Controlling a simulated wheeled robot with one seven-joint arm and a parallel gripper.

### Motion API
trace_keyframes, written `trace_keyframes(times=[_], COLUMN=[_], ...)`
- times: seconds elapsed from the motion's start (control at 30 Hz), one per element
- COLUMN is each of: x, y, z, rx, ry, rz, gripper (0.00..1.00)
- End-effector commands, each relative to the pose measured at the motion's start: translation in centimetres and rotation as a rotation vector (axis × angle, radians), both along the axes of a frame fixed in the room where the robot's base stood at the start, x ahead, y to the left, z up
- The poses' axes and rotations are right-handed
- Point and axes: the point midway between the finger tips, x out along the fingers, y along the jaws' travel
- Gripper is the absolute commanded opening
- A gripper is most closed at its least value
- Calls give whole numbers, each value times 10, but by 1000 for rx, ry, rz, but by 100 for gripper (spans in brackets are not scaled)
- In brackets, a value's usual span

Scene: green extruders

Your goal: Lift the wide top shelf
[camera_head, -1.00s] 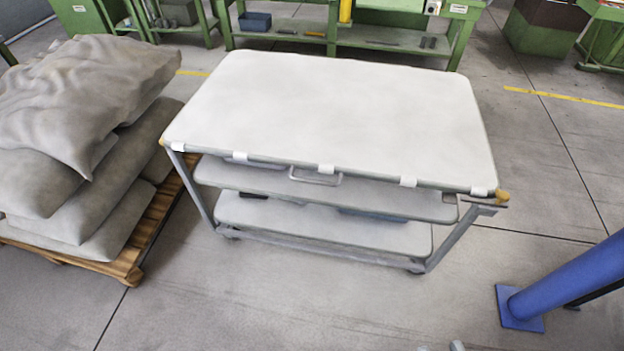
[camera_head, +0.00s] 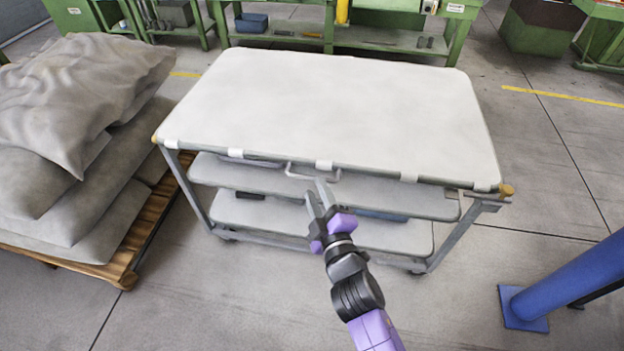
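The wide top shelf (camera_head: 330,105) is a large pale grey-white panel on top of a grey wheeled cart. Its front edge has white clips and a metal handle (camera_head: 312,175) hangs near the middle of that edge. My gripper (camera_head: 317,194) is in front of the cart, just below and near the handle in the picture. Its two grey fingers point up toward the handle with a gap between them, and nothing shows between them. I cannot tell whether a finger touches the handle.
Two lower shelves (camera_head: 240,208) sit under the top one, with a few items on them. Stacked grey sacks (camera_head: 70,190) on a wooden pallet (camera_head: 140,245) stand close at left. A blue post (camera_head: 570,280) stands at right. Green benches (camera_head: 390,42) are behind. Floor in front is open.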

Motion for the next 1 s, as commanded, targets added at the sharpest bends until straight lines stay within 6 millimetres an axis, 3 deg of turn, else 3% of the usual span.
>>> trace_keyframes(times=[0.1,0.23,0.47,0.8,1.0], x=[32,32,40,88,104], y=[5,-3,-7,-1,1], z=[-16,-57,-60,-70,-72], rx=[-202,-414,-490,-485,-484], ry=[11,69,67,67,67], rz=[-9,-21,-26,-25,-25], gripper=[34,34,34,34,34])
